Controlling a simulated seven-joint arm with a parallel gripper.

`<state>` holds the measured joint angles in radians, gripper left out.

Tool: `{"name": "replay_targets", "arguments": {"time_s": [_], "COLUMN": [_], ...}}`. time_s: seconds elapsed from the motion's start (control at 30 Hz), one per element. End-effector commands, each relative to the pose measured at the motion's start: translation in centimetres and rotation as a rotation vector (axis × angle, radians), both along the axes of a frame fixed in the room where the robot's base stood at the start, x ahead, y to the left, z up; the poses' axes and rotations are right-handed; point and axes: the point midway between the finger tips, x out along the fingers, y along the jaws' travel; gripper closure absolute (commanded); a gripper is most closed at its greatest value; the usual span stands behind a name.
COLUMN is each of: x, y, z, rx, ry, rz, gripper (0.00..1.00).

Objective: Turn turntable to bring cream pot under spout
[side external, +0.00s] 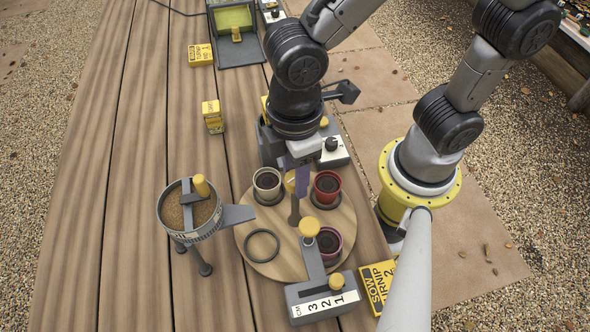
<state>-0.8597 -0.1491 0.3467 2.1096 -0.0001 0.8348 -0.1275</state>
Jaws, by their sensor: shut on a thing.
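The round wooden turntable (290,262) lies on the plank top. The cream pot (266,187) with dark soil stands at its far left, beyond the grey spout (238,214). The spout juts right from a soil-filled hopper (193,212) over the turntable's left edge. The cream pot is not under the spout. A red pot (328,190) stands at far right and a purple-rimmed pot (330,244) at near right.
An empty dark ring (262,246) lies at the turntable's near left. A switch box (333,150) is behind.

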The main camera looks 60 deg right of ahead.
Motion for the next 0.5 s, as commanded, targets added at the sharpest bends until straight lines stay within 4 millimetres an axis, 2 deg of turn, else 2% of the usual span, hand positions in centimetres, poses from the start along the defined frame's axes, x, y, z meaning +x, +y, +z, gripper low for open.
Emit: {"name": "replay_targets", "arguments": {"time_s": [0.2, 0.5], "x": [0.04, 0.07], "y": [0.00, 0.03], "z": [0.10, 0.15], "rx": [0.002, 0.003], "ry": [-0.001, -0.002], "rz": [-0.189, -0.375], "gripper": [1.00, 1.00]}}
